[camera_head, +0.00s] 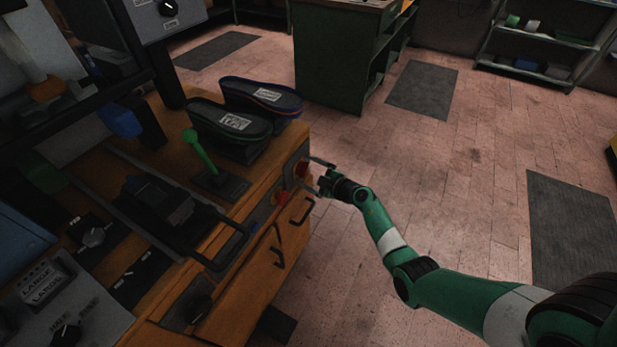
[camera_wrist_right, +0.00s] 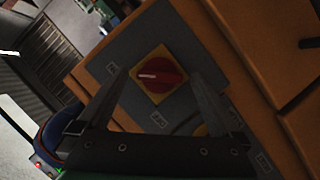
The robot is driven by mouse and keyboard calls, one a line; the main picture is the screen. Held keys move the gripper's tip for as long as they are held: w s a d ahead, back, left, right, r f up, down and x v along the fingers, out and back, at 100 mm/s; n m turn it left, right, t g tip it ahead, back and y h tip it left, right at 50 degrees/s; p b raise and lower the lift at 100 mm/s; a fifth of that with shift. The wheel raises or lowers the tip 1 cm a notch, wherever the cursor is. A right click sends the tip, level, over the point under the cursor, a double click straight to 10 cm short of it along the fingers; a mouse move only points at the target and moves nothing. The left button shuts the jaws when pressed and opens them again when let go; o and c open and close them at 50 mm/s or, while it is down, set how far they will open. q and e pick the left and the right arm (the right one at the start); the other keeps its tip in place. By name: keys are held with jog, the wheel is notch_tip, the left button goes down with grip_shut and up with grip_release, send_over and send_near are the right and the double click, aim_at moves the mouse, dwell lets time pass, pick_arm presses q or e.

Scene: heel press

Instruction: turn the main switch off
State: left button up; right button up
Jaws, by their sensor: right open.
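The main switch (camera_wrist_right: 160,75) is a red rotary knob on a yellow square plate, set in a grey panel on the front of the wooden cabinet. A pale mark lies along the knob, roughly level in the right wrist view. In the head view the switch (camera_head: 302,169) is small and partly covered by my right gripper (camera_head: 322,175). My right gripper is open, and in the right wrist view its two fingers (camera_wrist_right: 165,88) stand to either side of the knob with nothing held. I cannot tell whether they touch it. My left gripper is not in view.
Another red button on yellow (camera_head: 279,198) and black handles (camera_head: 279,258) are on the cabinet front. The tiled floor to the right is mostly clear.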

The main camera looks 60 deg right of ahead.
jog(key=c, duration=1.4)
jog(key=shift+n, duration=0.3)
jog(key=shift+f+n+h, duration=0.15)
jog(key=shift+n+h, duration=0.35)
jog(key=n+t+b, duration=0.2)
jog(key=n+b, duration=0.1)
jog(key=n, duration=0.2)
jog(key=n+t+b, duration=0.2)
jog(key=n+b, duration=0.2)
jog(key=n, duration=0.1)
jog(key=f+n+t+h+b, duration=0.1)
jog(key=n+b, duration=0.2)
jog(key=n, duration=0.2)
jog(key=shift+t, duration=0.4)
jog(key=shift+n, duration=0.4)
